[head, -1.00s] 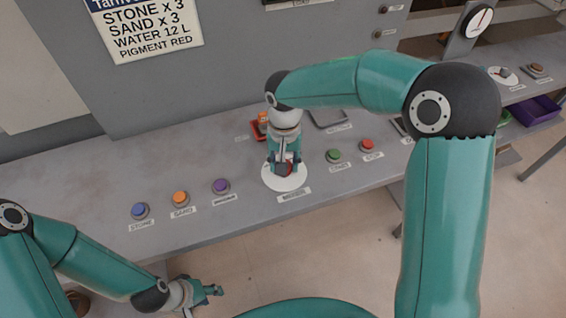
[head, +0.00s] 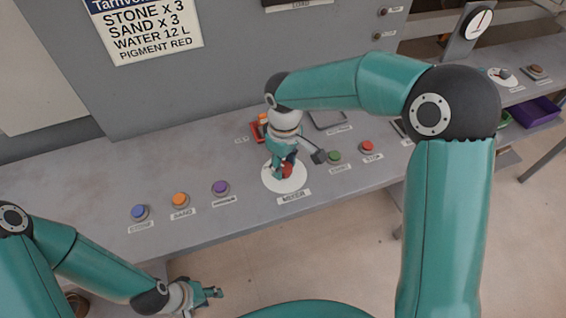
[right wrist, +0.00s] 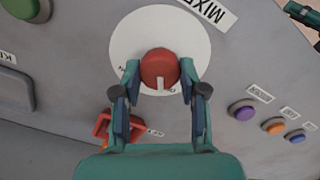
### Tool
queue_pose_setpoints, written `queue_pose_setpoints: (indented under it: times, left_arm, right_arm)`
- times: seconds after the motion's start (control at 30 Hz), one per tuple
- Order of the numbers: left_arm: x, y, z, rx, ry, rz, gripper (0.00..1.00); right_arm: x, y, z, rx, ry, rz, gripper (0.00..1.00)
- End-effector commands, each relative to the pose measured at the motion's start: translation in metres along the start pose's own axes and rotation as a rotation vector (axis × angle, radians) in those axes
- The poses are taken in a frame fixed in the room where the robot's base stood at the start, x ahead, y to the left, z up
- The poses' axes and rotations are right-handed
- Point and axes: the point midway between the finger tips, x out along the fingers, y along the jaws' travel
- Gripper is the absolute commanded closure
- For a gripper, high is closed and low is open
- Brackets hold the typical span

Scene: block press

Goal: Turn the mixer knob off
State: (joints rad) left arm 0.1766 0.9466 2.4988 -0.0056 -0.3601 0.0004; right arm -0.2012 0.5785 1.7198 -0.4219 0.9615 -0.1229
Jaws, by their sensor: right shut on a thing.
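The red mixer knob (head: 287,171) sits on a round white dial plate (head: 271,183) with a MIXER label in front. In the right wrist view the knob (right wrist: 158,66) has a white pointer mark at the picture's bottom side, beside partly hidden dial lettering. My right gripper (right wrist: 160,74) has a finger on each side of the knob and is shut on it. In the head view my right gripper (head: 283,168) partly covers the knob. My left gripper (head: 212,293) is low at the left, off the counter's front edge; its jaw opening is unclear.
Blue (head: 139,211), orange (head: 180,199) and purple (head: 221,187) buttons stand left of the dial. Green (head: 334,156) and red (head: 366,147) buttons stand right of it. A red holder (head: 256,131) is behind my right gripper. The counter between is clear.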

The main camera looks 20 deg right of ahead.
Motion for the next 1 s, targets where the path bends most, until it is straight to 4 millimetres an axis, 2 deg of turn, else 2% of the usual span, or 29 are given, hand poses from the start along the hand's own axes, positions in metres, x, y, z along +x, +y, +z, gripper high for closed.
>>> queue_pose_setpoints:
  times: [0.4,0.97,1.0]
  left_arm:
    - [-0.0030,0.0011,0.0000,0.000,0.000,0.000,0.60]
    - [-0.0032,0.0012,0.0000,0.000,0.000,0.000,0.60]
    - [-0.0032,0.0012,0.0000,0.000,0.000,0.000,0.60]
  right_arm:
    - [-0.0023,0.0013,-0.0018,-0.216,0.007,0.004,0.93]
    - [-0.0024,0.0015,-0.0020,-0.248,0.008,0.006,0.93]
    - [-0.0023,0.0016,-0.0020,-0.248,0.008,0.006,0.51]
